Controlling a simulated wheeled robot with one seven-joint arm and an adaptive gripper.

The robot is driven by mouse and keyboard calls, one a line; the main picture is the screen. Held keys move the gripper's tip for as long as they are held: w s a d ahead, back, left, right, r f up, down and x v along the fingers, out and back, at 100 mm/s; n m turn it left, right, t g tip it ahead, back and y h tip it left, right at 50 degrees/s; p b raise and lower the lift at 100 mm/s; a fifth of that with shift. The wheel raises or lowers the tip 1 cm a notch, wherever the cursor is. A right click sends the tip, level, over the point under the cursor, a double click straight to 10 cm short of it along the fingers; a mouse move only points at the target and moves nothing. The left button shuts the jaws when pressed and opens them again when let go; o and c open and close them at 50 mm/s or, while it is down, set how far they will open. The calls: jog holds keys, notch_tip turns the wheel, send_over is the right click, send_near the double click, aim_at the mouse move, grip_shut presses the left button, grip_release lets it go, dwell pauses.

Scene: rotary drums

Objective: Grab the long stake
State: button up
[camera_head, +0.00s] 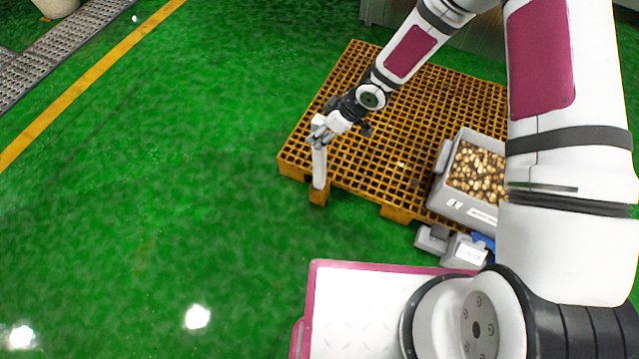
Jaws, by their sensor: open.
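The long stake (319,168) is a pale, narrow, upright piece at the front left edge of the orange-yellow pallet (345,177). My gripper (318,134) is at the stake's upper end, with its fingers close around or beside the top. It is open. I cannot tell whether the fingers touch the stake. The very top of the stake is partly hidden by the fingers.
A grey crate (463,208) filled with small brown round pieces stands on the pallet's right side. Small grey parts (450,243) lie in front of it. The green floor (190,170) to the left is clear, with a yellow line (85,85) and metal grating (65,45) beyond.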

jog(key=shift+x, duration=0.8)
grip_shut()
jog(key=shift+r, duration=0.15)
